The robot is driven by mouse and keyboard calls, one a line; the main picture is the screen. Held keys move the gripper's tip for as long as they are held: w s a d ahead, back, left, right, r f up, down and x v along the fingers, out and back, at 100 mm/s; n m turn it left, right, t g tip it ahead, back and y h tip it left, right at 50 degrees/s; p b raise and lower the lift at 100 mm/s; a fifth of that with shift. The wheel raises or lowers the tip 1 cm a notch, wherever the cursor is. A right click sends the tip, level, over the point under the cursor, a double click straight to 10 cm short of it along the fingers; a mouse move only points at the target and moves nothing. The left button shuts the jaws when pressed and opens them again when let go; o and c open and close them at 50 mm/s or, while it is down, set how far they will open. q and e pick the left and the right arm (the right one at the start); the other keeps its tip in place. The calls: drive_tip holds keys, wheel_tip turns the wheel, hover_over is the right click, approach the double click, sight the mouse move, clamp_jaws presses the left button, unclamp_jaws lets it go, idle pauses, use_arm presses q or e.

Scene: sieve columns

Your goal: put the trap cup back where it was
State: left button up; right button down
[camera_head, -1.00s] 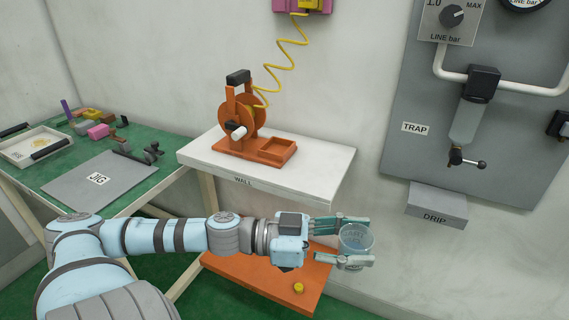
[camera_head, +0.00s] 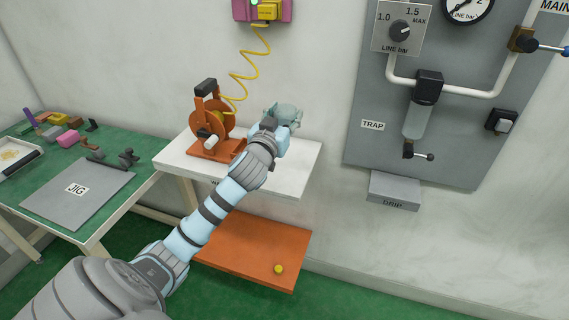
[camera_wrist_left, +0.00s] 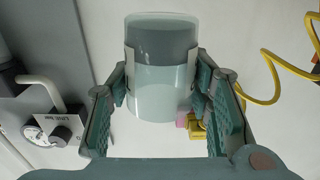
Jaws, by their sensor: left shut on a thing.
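My left gripper (camera_head: 284,112) is raised over the right part of the white wall shelf in the head view, fingers pointing away. In the left wrist view, the left gripper (camera_wrist_left: 165,100) is shut on a clear, pale grey-green cup (camera_wrist_left: 160,90), one finger on each side. The cup is mostly hidden behind the gripper in the head view. The trap (camera_head: 415,120), a clear cylinder with a dark head and a small valve below, hangs on the grey panel (camera_head: 460,140) at the right. My right gripper is not in view.
The white wall shelf (camera_head: 295,180) carries an orange crank device (camera_head: 212,125) left of my gripper. A yellow coiled hose (camera_head: 243,75) hangs above it. A grey drip ledge (camera_head: 395,190) sits below the trap. An orange lower shelf (camera_head: 245,250) holds a small yellow piece (camera_head: 278,269).

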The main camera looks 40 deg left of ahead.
use_arm(q)
wheel_tip(320, 180, down, 14)
drive_tip(key=b, duration=0.4)
drive_tip(key=shift+f, duration=0.1)
drive_tip(key=shift+f+b, duration=0.1)
drive_tip(key=shift+b, duration=0.2)
drive_tip(key=o, duration=1.2)
